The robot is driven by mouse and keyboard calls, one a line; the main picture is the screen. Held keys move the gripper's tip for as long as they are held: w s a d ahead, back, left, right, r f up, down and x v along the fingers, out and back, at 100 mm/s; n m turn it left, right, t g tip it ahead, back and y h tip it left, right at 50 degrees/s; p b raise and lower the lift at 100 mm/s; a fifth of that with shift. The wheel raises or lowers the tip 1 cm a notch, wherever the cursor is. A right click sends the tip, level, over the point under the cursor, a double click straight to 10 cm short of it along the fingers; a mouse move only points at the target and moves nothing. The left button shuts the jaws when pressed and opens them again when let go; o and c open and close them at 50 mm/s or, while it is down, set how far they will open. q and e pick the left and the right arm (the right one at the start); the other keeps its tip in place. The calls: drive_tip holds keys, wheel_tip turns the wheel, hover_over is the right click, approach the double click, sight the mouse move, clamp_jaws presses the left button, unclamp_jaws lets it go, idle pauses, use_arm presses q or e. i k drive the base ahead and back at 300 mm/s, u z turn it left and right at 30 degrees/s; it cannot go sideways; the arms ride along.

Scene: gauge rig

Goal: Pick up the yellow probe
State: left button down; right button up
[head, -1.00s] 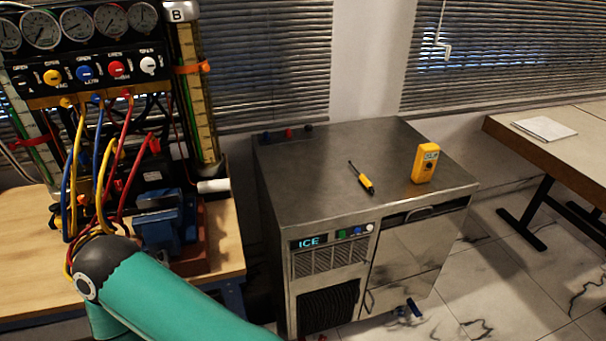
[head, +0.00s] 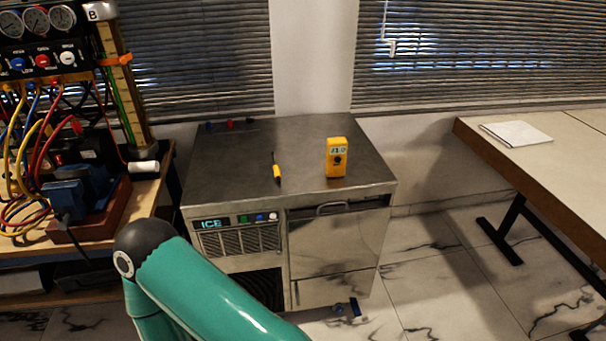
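The yellow probe (head: 277,172) lies on the steel top of the ice machine (head: 232,160). Its handle is yellow and a thin dark tip points towards the back. A yellow meter (head: 337,158) with a lit display stands upright to the right of the probe, apart from it. A green arm link of mine with a black joint shows at the bottom, in front of the ice machine and well short of the probe. Neither of my grippers is in the picture.
A wooden bench (head: 146,198) with a blue vise (head: 78,194), hoses and a gauge panel (head: 42,60) stands at left. Small coloured caps (head: 230,124) sit at the machine top's back edge. A table (head: 565,165) with white paper (head: 516,134) stands at right.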

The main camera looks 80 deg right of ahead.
sight(276, 170)
drive_tip(key=z, duration=0.85)
drive_tip(key=k, duration=0.1)
drive_tip(key=u, duration=1)
drive_tip(key=i, duration=0.1)
drive_tip(key=z, duration=2.2)
drive_tip(key=i, duration=1)
drive_tip(key=u, duration=0.25)
